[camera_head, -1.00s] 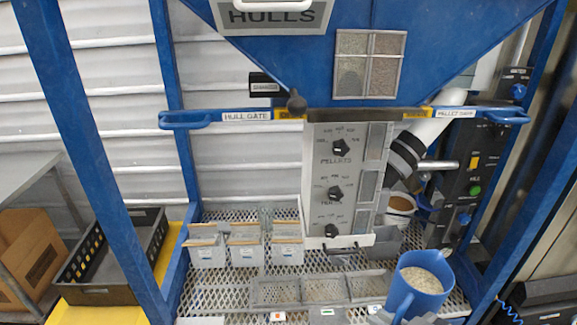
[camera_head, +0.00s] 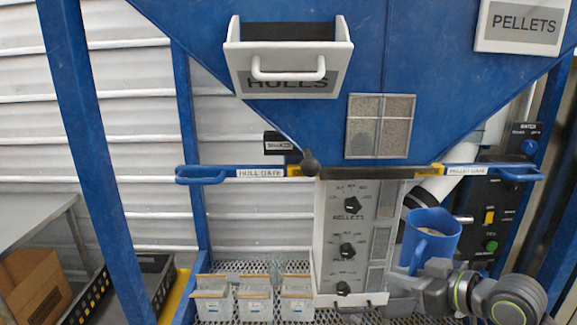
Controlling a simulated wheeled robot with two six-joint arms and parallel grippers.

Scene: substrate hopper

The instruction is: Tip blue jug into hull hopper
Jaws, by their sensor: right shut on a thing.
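The blue jug (camera_head: 432,238) is at the right of the head view, in front of the white pipe and the dark control panel. It stands about upright, its mouth well below the hopper. My right gripper (camera_head: 416,272) is shut on the jug at its handle side; the jug hides part of the fingers. The blue hull hopper (camera_head: 290,128) fills the top. Its white HULLS chute (camera_head: 288,68) juts out at upper left, open at the top with a dark inside. My left gripper is not in view.
A PELLETS plate (camera_head: 520,27) is at the top right. The blue hull gate bar (camera_head: 225,174) crosses below the hopper, above the dial panel (camera_head: 345,235). Several small clear bins (camera_head: 254,303) stand on the mesh shelf. A black crate (camera_head: 150,285) is at lower left.

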